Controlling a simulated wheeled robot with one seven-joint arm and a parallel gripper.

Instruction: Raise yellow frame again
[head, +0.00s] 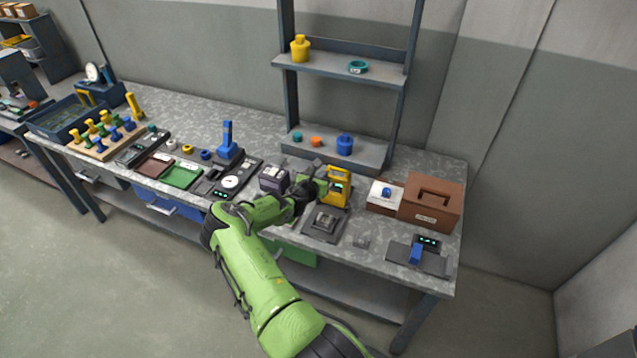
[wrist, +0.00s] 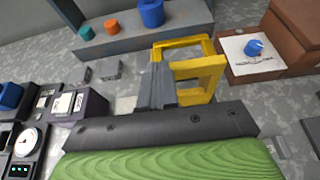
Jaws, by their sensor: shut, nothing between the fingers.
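The yellow frame (head: 338,186) stands upright on the bench behind a dark grey fixture (head: 325,222). In the wrist view the yellow frame (wrist: 207,72) shows its top bar and side, just right of my fingers. My gripper (head: 318,185) is at the frame's left side, low over the bench. In the wrist view my gripper (wrist: 156,88) is shut and its dark fingers hold nothing. I cannot tell whether the fingers touch the frame. The frame's lower part is partly hidden behind my gripper.
A dark box-shaped device (head: 273,179) stands close on the left. A shelf rack (head: 340,66) rises behind. A panel with a blue lever (head: 416,254) lies front right.

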